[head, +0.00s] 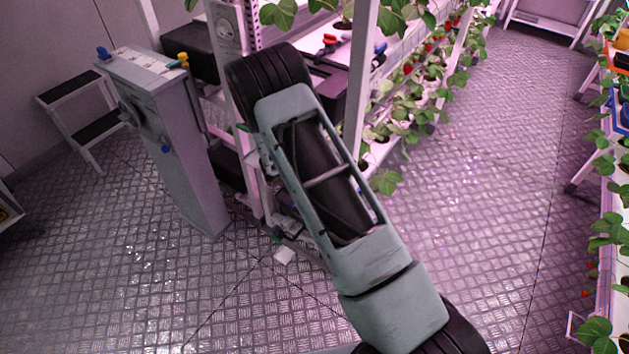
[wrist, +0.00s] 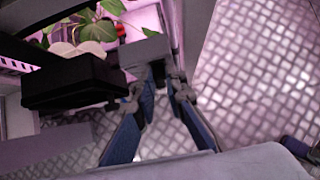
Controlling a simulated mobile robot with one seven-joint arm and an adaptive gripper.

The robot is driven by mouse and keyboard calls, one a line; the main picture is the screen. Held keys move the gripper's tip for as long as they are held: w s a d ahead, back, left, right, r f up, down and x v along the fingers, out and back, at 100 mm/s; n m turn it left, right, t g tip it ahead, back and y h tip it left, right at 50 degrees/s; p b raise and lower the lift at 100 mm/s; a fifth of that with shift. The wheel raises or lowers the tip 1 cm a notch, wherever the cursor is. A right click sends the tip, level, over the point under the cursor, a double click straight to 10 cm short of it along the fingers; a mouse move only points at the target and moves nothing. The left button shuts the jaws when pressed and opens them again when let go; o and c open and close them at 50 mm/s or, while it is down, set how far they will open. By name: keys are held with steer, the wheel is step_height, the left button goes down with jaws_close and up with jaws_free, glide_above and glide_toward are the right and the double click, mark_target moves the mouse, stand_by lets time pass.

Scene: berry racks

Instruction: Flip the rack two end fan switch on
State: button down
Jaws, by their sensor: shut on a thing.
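In the wrist view my gripper (wrist: 164,82) has its two blue-sided fingers drawn together at the tips. They meet at a grey post-like part (wrist: 147,52) on the rack end, and the fan switch between the tips is mostly hidden by them. I cannot tell the position of the switch. In the head view my arm reaches up to the near end of the rack (head: 353,90), and my forearm and wrist cover most of the gripper and the switch.
A grey cabinet (head: 175,150) with knobs and levers stands left of the rack end. A step stool (head: 88,115) stands further left. A black box (wrist: 72,82) is close left of my fingers. Patterned floor (head: 470,190) is clear to the right.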

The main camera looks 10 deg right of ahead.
steer(key=shift+p, duration=0.45)
steer(key=c, duration=2)
jaws_free()
steer(key=shift+o, duration=0.2)
steer(key=shift+r, duration=0.1)
steer(key=v, duration=1.2)
steer(key=shift+w, duration=0.15)
steer(key=shift+d+r, duration=0.1)
